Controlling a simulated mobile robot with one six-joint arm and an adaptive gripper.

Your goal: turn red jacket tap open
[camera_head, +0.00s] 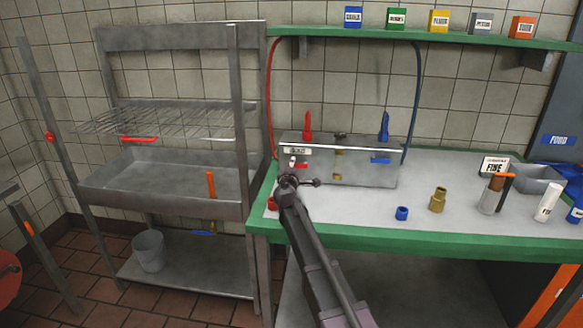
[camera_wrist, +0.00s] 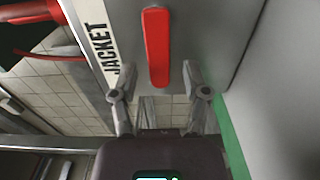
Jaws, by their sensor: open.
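The red jacket tap handle (camera_wrist: 157,47) is a rounded red bar on a grey metal box (camera_head: 360,174). In the wrist view it lies lengthwise beside the white JACKET label (camera_wrist: 103,45). In the head view the red handle (camera_head: 299,165) is small, under the label, and partly hidden by my gripper. My gripper (camera_wrist: 147,72) is open and empty. Its fingers appear on either side of the handle's near end, with gaps on both sides. I cannot tell the depth between fingertips and handle. My gripper (camera_head: 298,182) is at the box's front left in the head view.
Red (camera_head: 307,124) and blue (camera_head: 384,125) upright levers stand at the box. A blue handle (camera_head: 380,160) is on its right front. A blue cup (camera_head: 402,213) and brass fitting (camera_head: 438,200) stand on the green-edged bench (camera_head: 350,210). A metal sink rack (camera_head: 160,190) stands left.

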